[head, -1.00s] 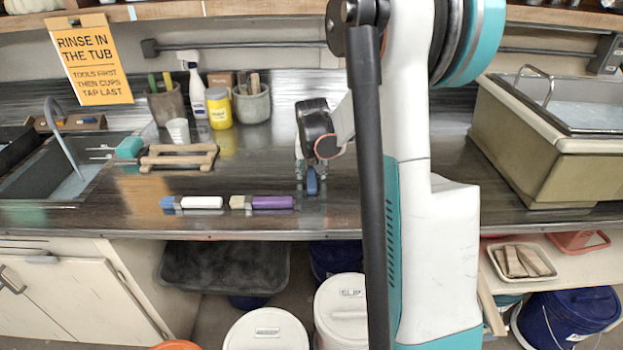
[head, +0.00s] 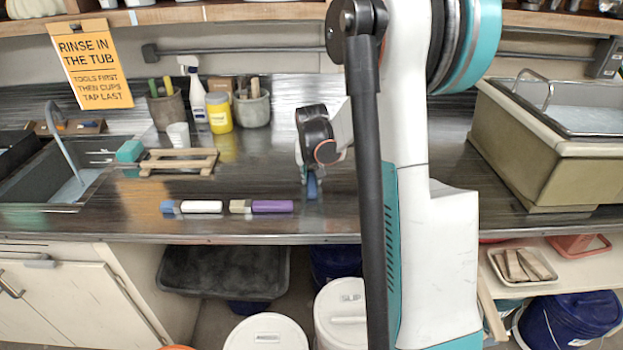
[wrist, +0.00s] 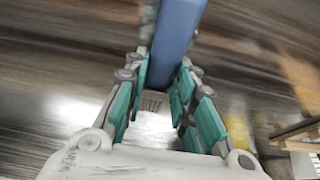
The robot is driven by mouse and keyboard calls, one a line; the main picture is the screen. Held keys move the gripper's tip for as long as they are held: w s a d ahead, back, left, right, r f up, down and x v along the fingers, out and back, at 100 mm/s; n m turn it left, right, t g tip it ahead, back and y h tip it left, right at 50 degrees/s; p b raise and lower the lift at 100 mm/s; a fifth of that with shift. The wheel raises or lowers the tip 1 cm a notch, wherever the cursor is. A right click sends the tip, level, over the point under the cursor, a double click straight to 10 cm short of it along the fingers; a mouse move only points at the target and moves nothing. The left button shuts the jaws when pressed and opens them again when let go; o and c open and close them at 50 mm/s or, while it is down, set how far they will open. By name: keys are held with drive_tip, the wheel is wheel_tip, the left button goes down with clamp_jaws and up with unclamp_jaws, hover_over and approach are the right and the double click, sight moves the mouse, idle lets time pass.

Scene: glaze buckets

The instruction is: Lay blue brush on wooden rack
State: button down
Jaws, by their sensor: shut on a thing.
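The blue brush (head: 312,187) is upright in my gripper (head: 311,172), in the middle of the counter in the head view. In the wrist view its blue handle (wrist: 178,35) stands between the green-padded fingers of my gripper (wrist: 165,80). Its lower end is hard to make out, so I cannot tell whether it clears the counter. The wooden rack (head: 178,153) is empty, at the left near the sink. Part of it seems to show at the right edge of the wrist view (wrist: 297,133).
A white-handled brush (head: 200,207) and a purple-handled brush (head: 272,206) lie near the counter's front edge. A teal sponge (head: 130,151) is left of the rack. A white cup (head: 178,136), yellow jar (head: 219,113) and tool pots (head: 252,107) stand behind. A tub (head: 520,150) is at right.

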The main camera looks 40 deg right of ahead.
sight(311, 177)
drive_tip(key=shift+r, duration=0.15)
wheel_tip(311, 177, up, 20)
drive_tip(key=p, duration=0.6)
drive_tip(key=shift+p, duration=0.4)
